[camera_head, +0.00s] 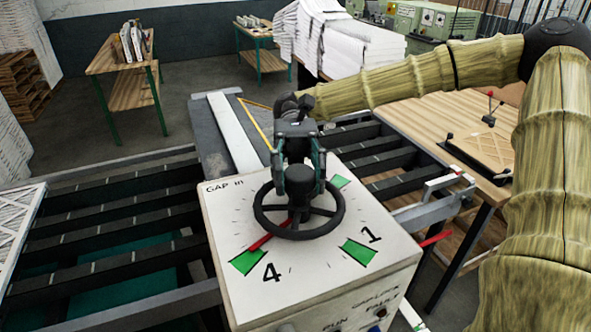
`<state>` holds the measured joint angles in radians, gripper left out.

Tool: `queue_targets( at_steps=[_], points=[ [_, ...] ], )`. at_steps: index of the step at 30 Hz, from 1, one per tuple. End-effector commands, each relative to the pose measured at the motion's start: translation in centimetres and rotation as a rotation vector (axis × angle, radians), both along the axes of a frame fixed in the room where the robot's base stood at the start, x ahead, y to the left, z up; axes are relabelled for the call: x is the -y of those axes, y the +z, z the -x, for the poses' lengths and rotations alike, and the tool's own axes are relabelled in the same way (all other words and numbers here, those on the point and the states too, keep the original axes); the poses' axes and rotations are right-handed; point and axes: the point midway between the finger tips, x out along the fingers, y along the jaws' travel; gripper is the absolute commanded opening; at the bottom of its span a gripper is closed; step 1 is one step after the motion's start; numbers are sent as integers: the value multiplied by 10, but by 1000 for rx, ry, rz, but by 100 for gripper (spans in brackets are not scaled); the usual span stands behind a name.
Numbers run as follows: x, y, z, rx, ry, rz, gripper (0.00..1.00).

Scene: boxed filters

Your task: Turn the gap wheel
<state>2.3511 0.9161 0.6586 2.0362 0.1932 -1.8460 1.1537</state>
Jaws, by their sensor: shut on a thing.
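The black gap wheel (333,221) sits on top of the white gap box (218,201). The box face carries green marks, with the numbers 4 and 1 readable at its near side. A red pointer (262,242) shows under the wheel and reaches toward the lower left, above the green mark (247,261) by the 4. My gripper (298,190) comes from above and is shut on the wheel at its hub. The gripper hides the far part of the wheel and the dial behind it.
Dark roller rails (120,216) run left and right of the box. A wooden table (400,97) with a small lever panel (489,150) stands at the right. My arm crosses the upper right. Stacked white filters (355,50) stand behind.

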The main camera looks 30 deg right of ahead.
Motion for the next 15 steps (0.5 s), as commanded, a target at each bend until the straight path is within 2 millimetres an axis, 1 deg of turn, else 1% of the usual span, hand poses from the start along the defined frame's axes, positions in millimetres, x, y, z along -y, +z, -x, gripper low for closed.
queue_targets(
  at_steps=[1, 3, 4, 6, 7, 15],
  points=[
    [0, -4, 1, -2, 2, 5, 2],
    [0, -4, 1, -2, 2, 5, 2],
    [0, -4, 1, -2, 2, 5, 50],
    [0, -3, 1, -2, 2, 4, 63],
    [0, -3, 0, -2, 2, 4, 67],
    [-1, -1, 0, -1, 3, 2, 67]
  ],
)
